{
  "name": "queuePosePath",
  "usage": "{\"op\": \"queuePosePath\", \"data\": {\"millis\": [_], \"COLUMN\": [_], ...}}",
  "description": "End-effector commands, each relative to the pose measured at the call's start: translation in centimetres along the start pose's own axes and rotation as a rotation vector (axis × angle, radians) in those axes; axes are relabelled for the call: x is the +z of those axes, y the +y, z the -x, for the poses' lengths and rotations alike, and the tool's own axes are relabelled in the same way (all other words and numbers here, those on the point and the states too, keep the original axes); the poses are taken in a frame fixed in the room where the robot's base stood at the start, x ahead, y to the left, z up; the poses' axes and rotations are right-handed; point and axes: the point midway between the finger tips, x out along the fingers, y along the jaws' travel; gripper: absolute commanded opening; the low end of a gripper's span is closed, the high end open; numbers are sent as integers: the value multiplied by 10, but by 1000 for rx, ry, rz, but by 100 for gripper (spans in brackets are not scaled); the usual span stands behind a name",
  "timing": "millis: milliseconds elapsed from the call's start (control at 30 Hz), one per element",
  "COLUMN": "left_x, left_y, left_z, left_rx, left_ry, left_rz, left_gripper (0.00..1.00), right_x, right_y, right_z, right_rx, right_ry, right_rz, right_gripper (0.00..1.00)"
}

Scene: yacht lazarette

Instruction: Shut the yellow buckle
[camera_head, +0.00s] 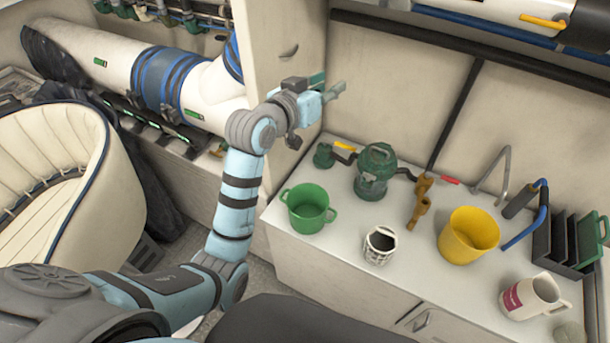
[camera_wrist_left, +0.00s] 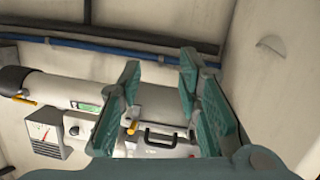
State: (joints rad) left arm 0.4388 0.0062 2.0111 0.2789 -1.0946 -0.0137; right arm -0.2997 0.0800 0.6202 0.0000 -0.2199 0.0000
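A yellow latch-like part (camera_head: 543,21) shows on a white cylinder (camera_head: 490,8) at the top right of the head view. In the left wrist view one yellow part (camera_wrist_left: 24,100) sits at the left on the white cylinder, and a smaller one (camera_wrist_left: 132,128) shows between my fingers, partly hidden. I cannot tell which is the buckle or whether it is shut. My left gripper (camera_head: 330,88) is raised beside the tall cabinet, well apart from the cylinder. In the left wrist view its green fingers (camera_wrist_left: 160,72) are spread with nothing held. My right gripper is out of view.
The white counter (camera_head: 335,243) holds a green pot (camera_head: 308,210), a green lantern-like item (camera_head: 375,175), a yellow bucket (camera_head: 468,236), a white jug (camera_head: 532,296) and a dark rack (camera_head: 560,245). A blue pipe (camera_wrist_left: 80,43) runs above the cylinder. Air above the counter is clear.

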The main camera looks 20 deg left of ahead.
Motion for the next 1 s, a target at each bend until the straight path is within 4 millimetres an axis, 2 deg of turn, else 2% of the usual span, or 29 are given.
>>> {"op": "queuePosePath", "data": {"millis": [33,300,700,833,1000], "left_x": [16,92,206,233,250], "left_y": [-4,-25,-53,-60,-63], "left_z": [-4,-18,-18,-15,-12], "left_rx": [-8,-57,-125,-141,-151], "left_ry": [-23,-142,-309,-348,-373], "left_rz": [6,28,47,49,50], "left_gripper": [32,32,32,32,32], "right_x": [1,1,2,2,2], "right_y": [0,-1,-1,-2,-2], "right_z": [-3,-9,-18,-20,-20], "right_rx": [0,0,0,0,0], "right_ry": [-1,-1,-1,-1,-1], "right_rz": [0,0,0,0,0], "right_gripper": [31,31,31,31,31]}}
